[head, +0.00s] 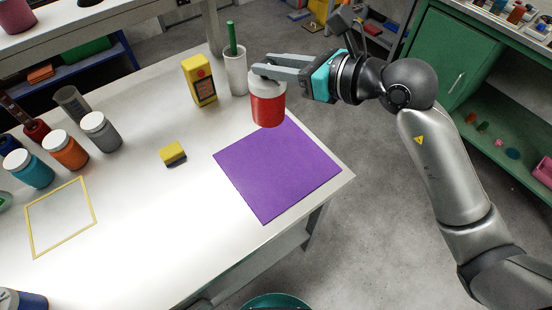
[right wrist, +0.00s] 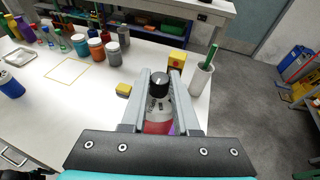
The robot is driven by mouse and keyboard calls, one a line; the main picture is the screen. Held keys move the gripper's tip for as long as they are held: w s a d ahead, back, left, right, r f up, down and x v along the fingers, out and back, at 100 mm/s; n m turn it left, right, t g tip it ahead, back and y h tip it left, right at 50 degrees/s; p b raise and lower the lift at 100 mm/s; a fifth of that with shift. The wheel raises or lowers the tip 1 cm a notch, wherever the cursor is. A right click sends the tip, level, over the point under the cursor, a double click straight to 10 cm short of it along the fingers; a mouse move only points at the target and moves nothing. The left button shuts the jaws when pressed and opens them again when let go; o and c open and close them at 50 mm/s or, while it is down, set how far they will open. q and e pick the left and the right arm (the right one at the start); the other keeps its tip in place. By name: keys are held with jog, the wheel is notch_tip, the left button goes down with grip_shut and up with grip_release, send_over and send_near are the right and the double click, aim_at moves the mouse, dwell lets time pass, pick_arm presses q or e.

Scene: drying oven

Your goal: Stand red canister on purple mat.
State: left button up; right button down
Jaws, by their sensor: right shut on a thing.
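The red canister (head: 267,108) has a pale upper part and looks upright in the head view. My right gripper (head: 266,71) is shut on its top, reaching in from the right. In the right wrist view the canister (right wrist: 157,127) shows between the two fingers, its lower part mostly hidden by my gripper. The purple mat (head: 278,172) lies flat at the table's right corner. No left gripper shows.
A yellow device (head: 199,82) and a white cup with a green stick (head: 235,75) stand close behind and left of the canister. A yellow sponge (head: 172,152) lies left of the mat. Several jars, including an orange one (head: 66,150), stand farther left. The mat's surface is clear.

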jog(key=shift+a+r, duration=0.15)
jog(key=shift+a, duration=0.15)
jog(key=shift+a+f, duration=0.15)
jog(key=shift+f, duration=0.1)
notch_tip(320, 180, down, 20)
jog(key=b, duration=0.6)
jog(key=shift+r, duration=0.2)
jog(key=shift+f, duration=0.2)
jog(key=c, duration=0.7)
grip_release()
jog(key=shift+o, duration=0.2)
jog(key=shift+r, duration=0.1)
